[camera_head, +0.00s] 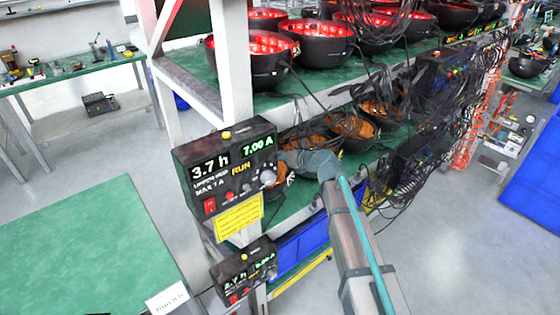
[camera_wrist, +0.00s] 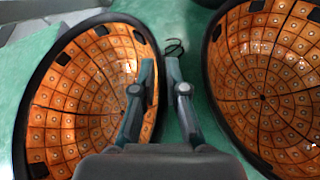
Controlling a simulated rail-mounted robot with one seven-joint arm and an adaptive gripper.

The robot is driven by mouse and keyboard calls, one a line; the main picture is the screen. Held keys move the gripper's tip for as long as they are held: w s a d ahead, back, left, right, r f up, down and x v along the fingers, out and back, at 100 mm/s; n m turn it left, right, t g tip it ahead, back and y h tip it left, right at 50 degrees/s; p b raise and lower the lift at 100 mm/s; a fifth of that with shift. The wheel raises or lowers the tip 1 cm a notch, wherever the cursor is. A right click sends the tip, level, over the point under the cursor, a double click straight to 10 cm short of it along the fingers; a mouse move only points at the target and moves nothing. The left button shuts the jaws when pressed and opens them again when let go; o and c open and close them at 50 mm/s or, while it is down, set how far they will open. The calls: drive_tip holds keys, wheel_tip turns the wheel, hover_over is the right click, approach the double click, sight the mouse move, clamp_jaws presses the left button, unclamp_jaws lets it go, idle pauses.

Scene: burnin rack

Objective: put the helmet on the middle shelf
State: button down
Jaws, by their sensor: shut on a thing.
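The helmet (camera_wrist: 82,90) is a black-rimmed bowl with an orange tiled inside, open side facing the wrist camera. My gripper (camera_wrist: 160,68) is shut on its right rim, with one finger inside the bowl and one outside. In the head view, my gripper (camera_head: 308,160) is at the middle shelf (camera_head: 292,206), behind the control box. The helmet's orange inside (camera_head: 282,174) shows only partly there, hidden by the box and my gripper. I cannot tell whether it rests on the green shelf surface.
A second orange-lined helmet (camera_wrist: 265,90) sits close on the right, with a narrow green gap. A control box (camera_head: 228,172) reading 3.7 h stands at the shelf's front end. Red-lit helmets (camera_head: 318,45) fill the shelf above. Cables hang behind.

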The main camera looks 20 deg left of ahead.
drive_tip(key=shift+f, duration=1.35)
drive_tip(key=c, duration=1.2)
unclamp_jaws()
drive_tip(key=shift+r, duration=0.15)
drive_tip(key=b+v, duration=0.1)
drive_tip(key=v, duration=1.1)
